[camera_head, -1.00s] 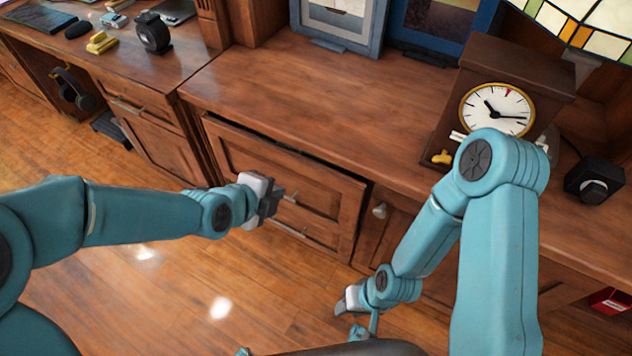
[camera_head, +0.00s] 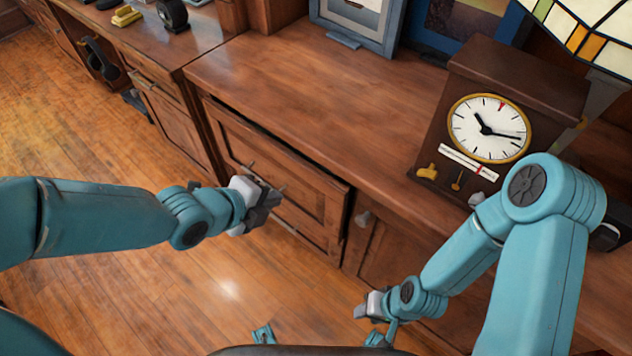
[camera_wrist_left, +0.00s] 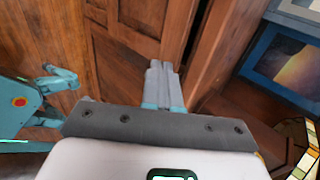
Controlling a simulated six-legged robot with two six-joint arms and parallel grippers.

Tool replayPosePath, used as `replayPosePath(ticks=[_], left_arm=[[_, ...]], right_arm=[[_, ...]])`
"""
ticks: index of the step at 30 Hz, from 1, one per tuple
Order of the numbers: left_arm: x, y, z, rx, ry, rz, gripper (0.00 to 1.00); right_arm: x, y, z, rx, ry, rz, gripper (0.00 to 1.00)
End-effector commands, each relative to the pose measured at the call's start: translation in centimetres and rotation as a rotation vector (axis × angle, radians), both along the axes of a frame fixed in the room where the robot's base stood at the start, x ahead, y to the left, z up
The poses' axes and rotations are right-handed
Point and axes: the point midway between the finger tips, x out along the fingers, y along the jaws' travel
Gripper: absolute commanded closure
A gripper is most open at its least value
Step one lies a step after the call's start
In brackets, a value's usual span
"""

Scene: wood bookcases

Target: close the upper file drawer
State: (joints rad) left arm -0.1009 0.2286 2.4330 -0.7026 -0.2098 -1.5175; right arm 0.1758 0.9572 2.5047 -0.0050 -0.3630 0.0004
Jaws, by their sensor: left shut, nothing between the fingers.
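The upper file drawer (camera_head: 300,187) is the wood panel front below the counter. It stands slightly out, with a dark gap along its top edge. Its front also shows in the left wrist view (camera_wrist_left: 140,17), beside a dark gap. My left gripper (camera_head: 262,207) is shut and empty in front of this drawer, overlapping its handle area. In the left wrist view its closed fingers (camera_wrist_left: 162,80) point at the drawer front; I cannot tell whether they touch. My right gripper (camera_head: 368,304) hangs low before the cabinet to the right, too small to read its jaws.
The wood counter (camera_head: 290,95) runs above the drawer. A clock (camera_head: 488,128) stands on it at the right, and a picture frame (camera_head: 360,25) at the back. A cabinet door (camera_head: 390,255) lies right of the drawer. The wood floor (camera_head: 110,260) in front is clear.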

Motion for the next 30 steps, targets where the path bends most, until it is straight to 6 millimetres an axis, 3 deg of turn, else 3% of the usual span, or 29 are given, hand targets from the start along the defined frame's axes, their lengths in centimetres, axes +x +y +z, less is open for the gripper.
replayPosePath(ticks=[5,17,24,30], left_arm=[[1.1,-0.1,-2.0,-0.001,0.003,0.006,1.0],[6.0,-4.0,-7.5,0.0,0.003,0.004,1.0],[8.5,-6.2,-6.8,0.0,0.0,0.005,1.0],[9.0,-6.7,-6.9,0.001,0.0,0.005,1.0]], right_arm=[[0.0,0.0,-1.6,0.0,0.0,0.0,0.62],[0.0,0.0,-4.4,0.0,0.0,0.0,0.62],[0.0,0.0,-3.9,0.0,0.0,0.0,0.62],[0.0,0.0,-3.9,0.0,0.0,0.0,0.62]])
